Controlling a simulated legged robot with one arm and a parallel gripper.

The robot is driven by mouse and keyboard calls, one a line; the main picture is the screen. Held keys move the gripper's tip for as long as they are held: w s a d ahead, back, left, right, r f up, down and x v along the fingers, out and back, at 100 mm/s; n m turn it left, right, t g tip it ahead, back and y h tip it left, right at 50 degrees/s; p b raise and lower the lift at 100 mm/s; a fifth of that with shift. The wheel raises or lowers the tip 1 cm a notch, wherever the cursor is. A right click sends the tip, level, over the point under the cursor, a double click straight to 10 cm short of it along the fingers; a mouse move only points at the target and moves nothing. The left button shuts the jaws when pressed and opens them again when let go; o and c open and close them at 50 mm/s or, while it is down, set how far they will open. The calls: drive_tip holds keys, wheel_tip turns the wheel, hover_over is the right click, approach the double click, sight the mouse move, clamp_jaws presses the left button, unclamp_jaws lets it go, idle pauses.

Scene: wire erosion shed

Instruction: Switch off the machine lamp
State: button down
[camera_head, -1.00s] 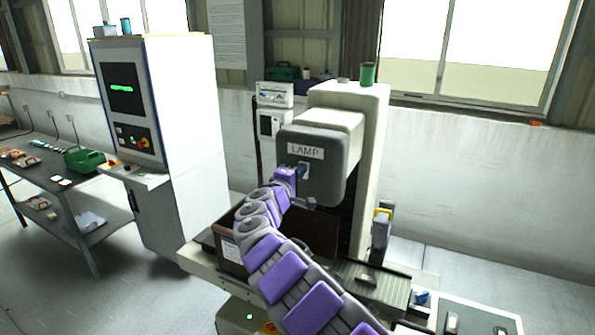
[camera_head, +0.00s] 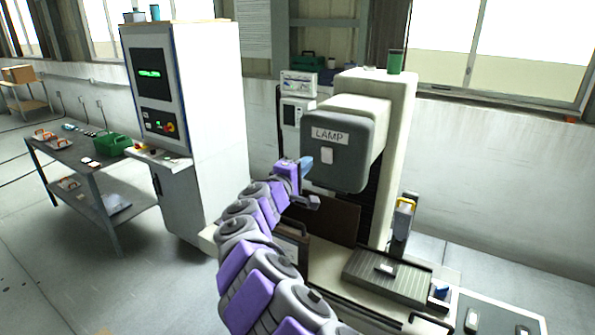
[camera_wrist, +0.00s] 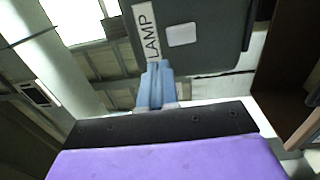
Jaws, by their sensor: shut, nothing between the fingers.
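The machine lamp's switch (camera_head: 327,156) is a small pale plate on the front of the grey machine head (camera_head: 352,165), just under a white LAMP label (camera_head: 329,136). In the wrist view the switch (camera_wrist: 181,34) shows as a white rectangle beside the label (camera_wrist: 147,30). I cannot tell which way it is set. My gripper (camera_head: 307,162) has light-blue fingers and is just left of the switch. In the wrist view its fingers (camera_wrist: 157,72) are together and empty, with the tips close to the label's end. The switch is not covered; contact cannot be judged.
A tall white control cabinet (camera_head: 205,95) with a green-lit screen stands left of my arm. The machine's column (camera_head: 402,120) rises behind the head. A ribbed table (camera_head: 388,275) and a yellow-topped part (camera_head: 404,215) are at lower right. Floor at left is open.

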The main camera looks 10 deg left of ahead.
drive_tip(key=v, duration=0.3)
drive_tip(key=shift+s+r, duration=0.3)
drive_tip(key=shift+r, duration=0.05)
drive_tip(key=shift+f+b, duration=0.1)
drive_tip(key=shift+b, duration=0.25)
